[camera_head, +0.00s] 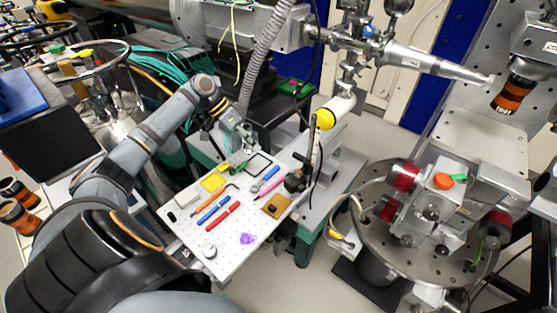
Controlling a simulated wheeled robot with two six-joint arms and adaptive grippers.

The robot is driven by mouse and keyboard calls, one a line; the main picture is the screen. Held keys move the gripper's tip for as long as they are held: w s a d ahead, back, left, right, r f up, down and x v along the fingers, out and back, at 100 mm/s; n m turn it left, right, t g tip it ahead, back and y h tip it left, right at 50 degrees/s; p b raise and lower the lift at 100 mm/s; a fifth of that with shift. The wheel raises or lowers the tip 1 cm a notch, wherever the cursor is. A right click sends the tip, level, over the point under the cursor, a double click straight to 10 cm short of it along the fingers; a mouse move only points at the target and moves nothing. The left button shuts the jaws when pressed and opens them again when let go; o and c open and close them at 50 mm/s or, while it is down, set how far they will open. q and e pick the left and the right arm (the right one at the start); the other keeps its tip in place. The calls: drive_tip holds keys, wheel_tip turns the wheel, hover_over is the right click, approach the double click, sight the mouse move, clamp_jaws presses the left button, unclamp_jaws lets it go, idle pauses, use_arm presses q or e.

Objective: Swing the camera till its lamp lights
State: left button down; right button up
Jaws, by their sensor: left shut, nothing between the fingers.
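A grey camera (540,38) with a black and orange ringed lens (514,88) hangs at the upper right, lens tilted down over the beamline stage. I cannot make out a lamp on it. My left gripper (243,160) is shut and empty over the back edge of the white perforated board (208,247), far to the left of this camera. My left arm reaches in from the left and bends down at the wrist. My right gripper is not in view.
Pens, hex keys, a yellow square (213,183) and small parts lie on the board. A post with a yellow cap (325,119) stands behind it. A round stage (385,262) with red-capped devices fills the right. A metal nozzle (440,66) points toward the camera lens.

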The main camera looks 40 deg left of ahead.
use_arm(q)
drive_tip(key=p+x, duration=0.1)
drive_tip(key=x, duration=0.9)
drive_tip(key=shift+s+d+p, duration=0.15)
drive_tip(key=shift+d+p, duration=0.15)
drive_tip(key=shift+s+d+r+p, duration=0.1)
drive_tip(key=shift+s+d+p, duration=0.1)
drive_tip(key=shift+d+p, duration=0.3)
drive_tip(key=shift+s+d+r+p, duration=0.1)
drive_tip(key=shift+s+d+p, duration=0.15)
drive_tip(key=shift+d, duration=0.45)
drive_tip(key=shift+s+d, duration=0.2)
drive_tip(key=shift+d, duration=0.3)
drive_tip(key=shift+d+f, duration=0.1)
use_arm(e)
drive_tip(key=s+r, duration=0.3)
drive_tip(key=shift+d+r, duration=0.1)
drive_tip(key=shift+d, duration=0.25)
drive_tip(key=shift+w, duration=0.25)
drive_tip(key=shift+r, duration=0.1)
